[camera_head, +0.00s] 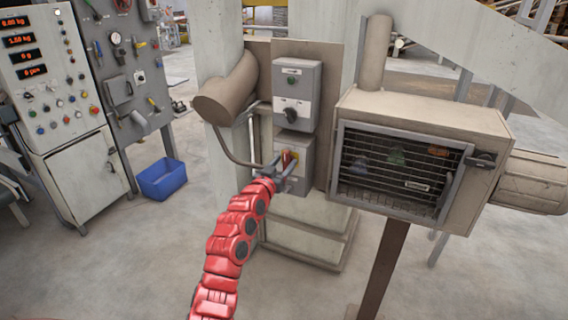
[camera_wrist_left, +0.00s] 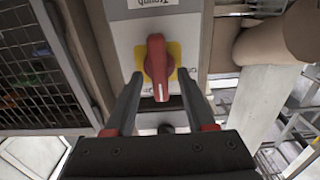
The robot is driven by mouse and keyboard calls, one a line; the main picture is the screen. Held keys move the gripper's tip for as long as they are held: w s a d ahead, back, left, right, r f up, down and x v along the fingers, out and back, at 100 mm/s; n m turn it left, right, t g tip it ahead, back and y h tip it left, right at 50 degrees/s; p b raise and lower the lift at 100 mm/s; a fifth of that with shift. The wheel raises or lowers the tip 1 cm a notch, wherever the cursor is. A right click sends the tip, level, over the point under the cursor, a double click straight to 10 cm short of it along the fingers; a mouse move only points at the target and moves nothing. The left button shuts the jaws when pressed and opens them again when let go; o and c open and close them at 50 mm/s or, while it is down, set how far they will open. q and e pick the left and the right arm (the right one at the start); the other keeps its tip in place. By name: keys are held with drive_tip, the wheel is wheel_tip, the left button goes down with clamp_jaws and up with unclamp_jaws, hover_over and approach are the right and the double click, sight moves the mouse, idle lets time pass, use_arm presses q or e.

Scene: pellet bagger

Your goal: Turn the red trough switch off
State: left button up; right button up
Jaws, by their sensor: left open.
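The red trough switch (camera_wrist_left: 157,62) is a red rotary handle on a yellow plate, on a grey box. In the left wrist view a label partly reading "Trough" is at the top edge, and the handle lies about in line with the gap between the fingers. My left gripper (camera_wrist_left: 157,88) is open, with one finger on each side of the handle's lower end; I cannot tell whether they touch it. In the head view the left gripper (camera_head: 283,170) is at the lower grey box, and the red handle (camera_head: 287,158) shows between its fingers. My right gripper is not in view.
Above is another grey switch box (camera_head: 296,95) with a dark knob and green button. A caged machine (camera_head: 400,165) stands close on the right. A brown pipe (camera_head: 228,90) juts out at left. A control cabinet (camera_head: 50,90) and blue bin (camera_head: 162,178) are further left.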

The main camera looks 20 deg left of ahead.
use_arm(q)
drive_tip(key=shift+w, duration=0.15)
clamp_jaws()
